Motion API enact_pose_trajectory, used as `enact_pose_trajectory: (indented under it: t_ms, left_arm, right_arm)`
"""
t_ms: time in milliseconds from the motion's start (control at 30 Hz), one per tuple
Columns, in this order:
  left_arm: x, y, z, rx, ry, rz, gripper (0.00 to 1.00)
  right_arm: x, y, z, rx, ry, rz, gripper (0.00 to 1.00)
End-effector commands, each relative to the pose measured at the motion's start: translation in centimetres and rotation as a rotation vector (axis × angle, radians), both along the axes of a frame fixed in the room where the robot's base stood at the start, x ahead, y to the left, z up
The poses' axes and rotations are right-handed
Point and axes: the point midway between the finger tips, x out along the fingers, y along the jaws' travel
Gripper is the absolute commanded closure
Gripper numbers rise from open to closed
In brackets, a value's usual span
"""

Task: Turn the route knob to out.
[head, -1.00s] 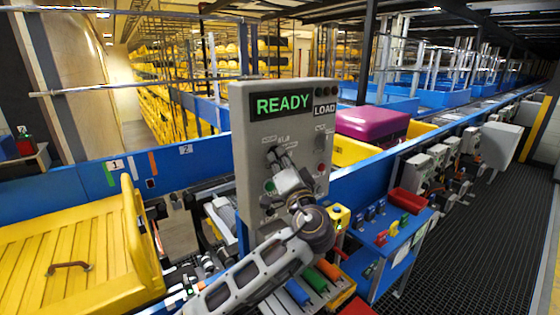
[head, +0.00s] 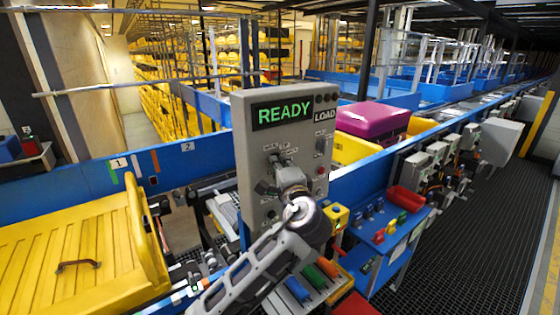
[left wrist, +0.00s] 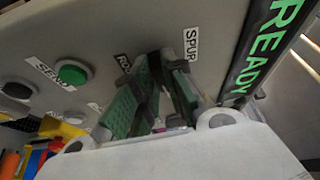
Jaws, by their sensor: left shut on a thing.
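The grey control panel (head: 249,140) stands upright in the middle of the head view, with a green READY display (head: 282,112) and a LOAD sign beside it. My left gripper (head: 272,182) is at the panel's face, below small printed labels. In the left wrist view its two green-padded fingers (left wrist: 158,92) are closed around the route knob, next to a partly covered label starting "RO" and a SPUR label (left wrist: 191,48). The knob is mostly hidden by the fingers, so its pointer direction cannot be read. My right gripper is not in view.
A green SEND button (left wrist: 71,73) sits near the gripper on the panel. A yellow tray (head: 90,240) lies left on the conveyor, and a purple case (head: 370,118) is behind the panel. A blue stand (head: 385,235) with a red bin is at right.

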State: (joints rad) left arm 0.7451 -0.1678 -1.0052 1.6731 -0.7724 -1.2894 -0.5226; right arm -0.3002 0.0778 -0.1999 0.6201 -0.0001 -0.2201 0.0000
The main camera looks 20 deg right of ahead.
Motion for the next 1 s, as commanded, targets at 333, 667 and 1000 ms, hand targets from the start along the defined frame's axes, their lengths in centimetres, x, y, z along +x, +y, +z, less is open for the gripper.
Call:
enact_pose_trajectory:
  t_ms: [333,667,1000]
  left_arm:
    - [-0.02,-0.07,0.15,0.218,0.081,-0.001,1.00]
    - [0.00,-0.12,0.36,0.417,0.152,-0.001,1.00]
    - [0.01,-0.19,0.38,0.548,0.201,-0.002,1.00]
  right_arm:
    - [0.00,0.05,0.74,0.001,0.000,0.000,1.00]
    - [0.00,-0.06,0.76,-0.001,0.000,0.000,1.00]
    - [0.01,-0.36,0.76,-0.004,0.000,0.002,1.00]
